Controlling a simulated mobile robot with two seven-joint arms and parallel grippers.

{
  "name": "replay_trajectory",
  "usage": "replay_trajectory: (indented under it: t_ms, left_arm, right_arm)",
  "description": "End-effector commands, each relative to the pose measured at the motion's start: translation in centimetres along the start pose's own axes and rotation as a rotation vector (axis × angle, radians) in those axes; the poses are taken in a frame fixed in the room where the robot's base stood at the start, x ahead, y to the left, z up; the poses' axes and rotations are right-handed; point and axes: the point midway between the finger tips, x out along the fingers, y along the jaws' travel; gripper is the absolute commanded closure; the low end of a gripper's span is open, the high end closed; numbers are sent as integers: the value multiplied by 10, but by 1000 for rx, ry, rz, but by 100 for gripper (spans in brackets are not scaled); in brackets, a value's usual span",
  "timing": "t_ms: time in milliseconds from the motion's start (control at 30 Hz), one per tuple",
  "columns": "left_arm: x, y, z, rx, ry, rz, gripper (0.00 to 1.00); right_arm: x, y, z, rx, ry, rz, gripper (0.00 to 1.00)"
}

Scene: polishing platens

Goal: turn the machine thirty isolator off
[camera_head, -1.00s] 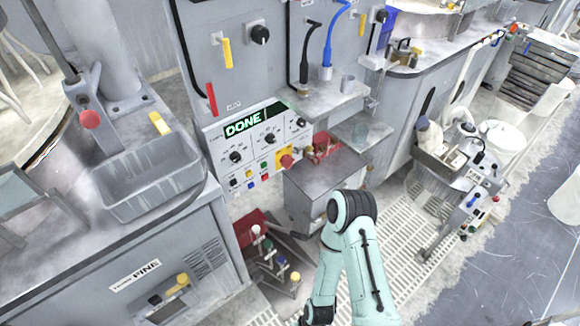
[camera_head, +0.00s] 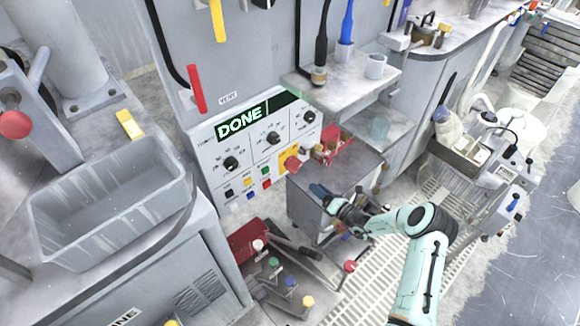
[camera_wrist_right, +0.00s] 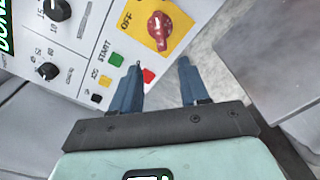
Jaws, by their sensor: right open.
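The isolator is a red rotary knob on a yellow plate (camera_head: 284,158) at the lower right of the control panel (camera_head: 215,175). In the right wrist view the red knob (camera_wrist_right: 159,27) has a white mark, and the word OFF stands to its left on the yellow plate. My right gripper (camera_head: 318,190) is in front of the panel, below and right of the knob. The knob lies just beyond the fingertips, with no contact visible. My left gripper is out of view.
The panel display (camera_head: 240,121) reads DONE. Black dials (camera_head: 231,163) and a green START button (camera_wrist_right: 115,59) with a red button (camera_wrist_right: 148,76) lie near the isolator. A grey cabinet (camera_head: 305,205) bears a red box (camera_head: 335,140).

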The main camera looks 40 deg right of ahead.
Motion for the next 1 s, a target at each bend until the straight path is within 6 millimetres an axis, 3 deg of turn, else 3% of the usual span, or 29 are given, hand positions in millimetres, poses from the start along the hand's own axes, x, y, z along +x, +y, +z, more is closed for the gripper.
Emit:
replay_trajectory:
  t_ms: [233, 700, 1000]
  left_arm:
    - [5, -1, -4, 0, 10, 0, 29]
    - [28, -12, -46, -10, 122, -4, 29]
    - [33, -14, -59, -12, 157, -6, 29]
  right_arm:
    - [22, -2, 8, 8, -27, 0, 55]
    - [114, -4, 7, 6, -24, -1, 55]
    - [133, -3, 9, 6, -22, -3, 55]
